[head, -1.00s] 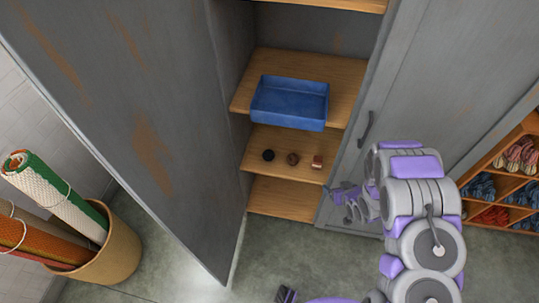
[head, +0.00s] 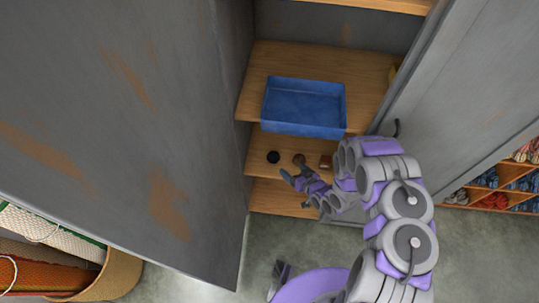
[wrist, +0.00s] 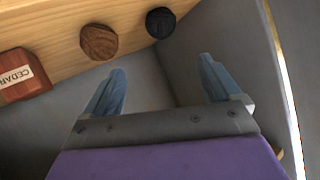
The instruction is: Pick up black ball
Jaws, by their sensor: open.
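The black ball (head: 273,157) sits at the left on a wooden shelf inside the open grey cabinet. In the wrist view the black ball (wrist: 160,23) is at the top, beyond the gap between the fingers. My gripper (head: 290,177) is open and empty, in front of the shelf, just right of and short of the black ball. In the wrist view the two blue fingertips of my gripper (wrist: 161,78) are spread apart, and nothing is between them.
A brown ball (wrist: 99,42) lies beside the black ball, and a reddish cedar block (wrist: 22,76) lies beyond it. A blue bin (head: 303,130) stands on the shelf above. Grey cabinet doors flank the opening; a basket (head: 118,277) with rolled rugs stands at lower left.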

